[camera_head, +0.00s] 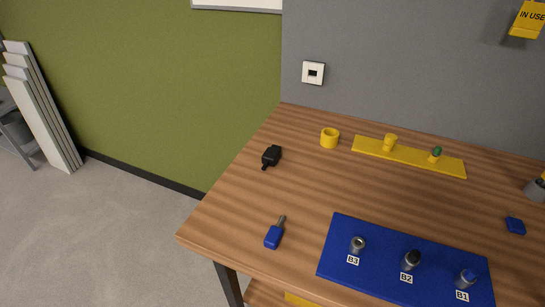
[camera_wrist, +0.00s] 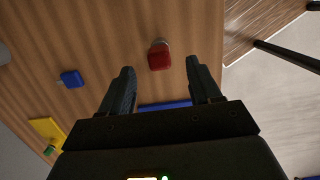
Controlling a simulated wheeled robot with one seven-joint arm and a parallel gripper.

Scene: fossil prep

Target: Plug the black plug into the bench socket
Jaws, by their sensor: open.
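The black plug (camera_head: 271,156) lies on the wooden bench near its back left edge in the head view. The bench socket (camera_head: 313,73) is a white square plate with a dark opening, on the grey wall behind the bench. My gripper (camera_wrist: 160,66) shows only in the wrist view. It is open, its two dark fingers spread, with nothing held. It is over the bench, away from the plug, which is not in the wrist view. A red object (camera_wrist: 159,59) with a grey end is seen between the fingertips, apart from them.
A blue mat (camera_head: 341,224) holds sockets labelled B1, B2 and B3. A blue-handled tool (camera_head: 274,236) lies left of it. A yellow ring (camera_head: 329,138) and yellow strip (camera_head: 413,157) lie at the back. A small blue block (camera_head: 515,226) is at right. Bare wood surrounds the plug.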

